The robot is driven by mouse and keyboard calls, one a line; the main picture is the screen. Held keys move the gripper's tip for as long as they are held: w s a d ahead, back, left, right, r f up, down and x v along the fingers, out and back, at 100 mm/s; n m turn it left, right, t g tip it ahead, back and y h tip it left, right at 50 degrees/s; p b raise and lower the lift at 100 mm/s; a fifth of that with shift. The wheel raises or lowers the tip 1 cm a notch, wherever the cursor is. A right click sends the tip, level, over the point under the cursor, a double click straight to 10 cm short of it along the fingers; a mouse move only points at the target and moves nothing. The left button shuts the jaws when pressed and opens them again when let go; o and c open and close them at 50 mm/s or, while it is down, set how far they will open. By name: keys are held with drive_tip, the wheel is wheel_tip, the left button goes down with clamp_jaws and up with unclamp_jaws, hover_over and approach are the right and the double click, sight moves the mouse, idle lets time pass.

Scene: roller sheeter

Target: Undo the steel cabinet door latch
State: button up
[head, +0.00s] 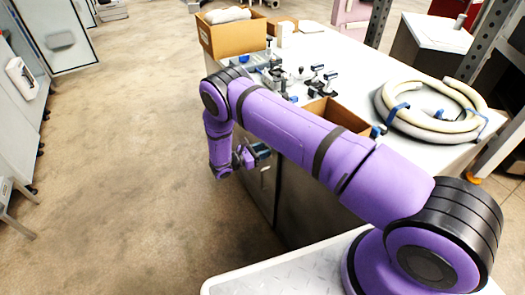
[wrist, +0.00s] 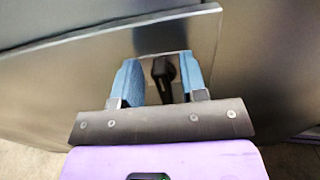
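The steel cabinet (head: 312,196) stands under the white worktop, and its grey door (head: 262,185) faces left in the head view. In the wrist view the door (wrist: 95,80) fills much of the picture. My gripper (wrist: 162,80) is open, with one blue finger on each side of the latch handle. I see gaps between the fingers and the handle. In the head view my gripper (head: 255,155) is at the cabinet front, and the latch is hidden there.
The worktop (head: 350,65) holds a cardboard box (head: 225,36), an open carton (head: 335,113), clamps (head: 318,78) and a coiled hose (head: 430,125). Grey cabinets (head: 15,125) line the left side. The concrete floor (head: 130,180) between is clear.

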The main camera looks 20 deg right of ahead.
drive_tip(key=shift+d, duration=0.1)
drive_tip(key=c, duration=0.6)
drive_tip(key=shift+m, duration=0.3)
drive_tip(key=m, duration=0.2)
drive_tip(key=shift+s+m, duration=0.3)
drive_tip(key=shift+m, duration=0.1)
drive_tip(key=m, duration=0.4)
drive_tip(key=s+f+m, duration=0.1)
drive_tip(key=m, duration=0.4)
drive_tip(key=f+m, duration=0.1)
drive_tip(key=m, duration=0.4)
drive_tip(key=shift+s+d, duration=0.15)
drive_tip(key=shift+s, duration=0.05)
drive_tip(key=shift+m, duration=0.4)
